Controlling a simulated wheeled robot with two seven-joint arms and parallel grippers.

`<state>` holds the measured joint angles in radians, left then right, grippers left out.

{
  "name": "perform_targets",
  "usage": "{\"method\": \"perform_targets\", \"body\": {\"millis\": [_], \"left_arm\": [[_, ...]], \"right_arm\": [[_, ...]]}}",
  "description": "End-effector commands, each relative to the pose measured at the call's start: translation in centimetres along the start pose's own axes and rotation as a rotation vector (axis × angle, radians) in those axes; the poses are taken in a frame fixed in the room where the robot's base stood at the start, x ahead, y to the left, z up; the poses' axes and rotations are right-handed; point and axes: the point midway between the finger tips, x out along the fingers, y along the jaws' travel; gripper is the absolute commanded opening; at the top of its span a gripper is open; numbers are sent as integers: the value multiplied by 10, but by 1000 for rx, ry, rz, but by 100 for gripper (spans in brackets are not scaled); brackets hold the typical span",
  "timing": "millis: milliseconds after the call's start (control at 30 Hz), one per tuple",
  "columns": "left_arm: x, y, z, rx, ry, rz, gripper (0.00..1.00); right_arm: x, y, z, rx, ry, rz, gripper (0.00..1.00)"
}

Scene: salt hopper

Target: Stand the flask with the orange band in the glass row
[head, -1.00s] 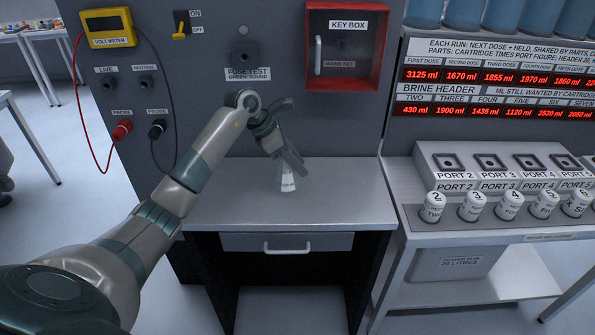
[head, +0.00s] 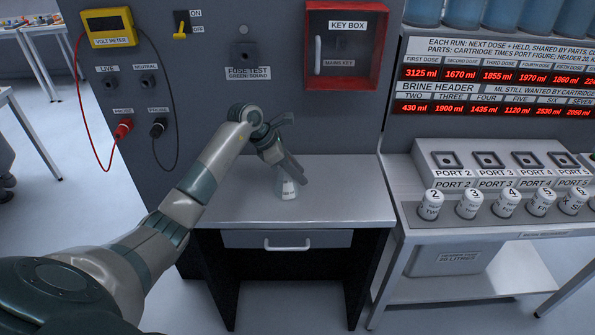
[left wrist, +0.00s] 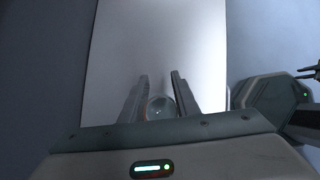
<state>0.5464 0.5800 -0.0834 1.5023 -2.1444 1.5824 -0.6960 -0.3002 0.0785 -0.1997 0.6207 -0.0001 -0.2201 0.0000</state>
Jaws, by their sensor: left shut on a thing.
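My left gripper (head: 293,177) is shut on a small pale flask (head: 287,190), low over the grey bench top. The flask looks nearly upright. I cannot tell whether its base touches the bench. In the left wrist view, the round glass flask (left wrist: 160,107) shows between the two fingers of the left gripper (left wrist: 159,76). I make out no glass row.
The bench top (head: 345,195) is otherwise clear, with a drawer (head: 287,240) below. Behind it are the key box (head: 347,45), fuse test socket (head: 245,52) and volt meter (head: 108,27) with hanging leads. At right, numbered cartridges (head: 468,205) stand before the port block (head: 480,165).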

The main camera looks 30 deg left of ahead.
Motion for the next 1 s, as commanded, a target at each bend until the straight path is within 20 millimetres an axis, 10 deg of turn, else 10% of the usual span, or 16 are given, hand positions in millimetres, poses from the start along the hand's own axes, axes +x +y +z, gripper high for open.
{"method": "perform_targets", "body": {"millis": [67, 100, 200, 667, 1000], "left_arm": [[2, 0, -2, 0, 0, 1, 0], [2, 0, -2, 0, 0, 1, 31], [2, 0, -1, 0, 0, 1, 47], [-3, 0, 0, 0, 0, 1, 47], [-49, 2, -1, 1, 0, 5, 47]], "right_arm": [[3, 0, 0, 0, 0, 0, 31], [3, 0, 0, 0, 0, 0, 31], [2, 0, 0, 0, 0, 0, 31], [0, 2, 1, -1, -1, 2, 31], [18, 2, 3, -1, -1, 2, 31]]}}
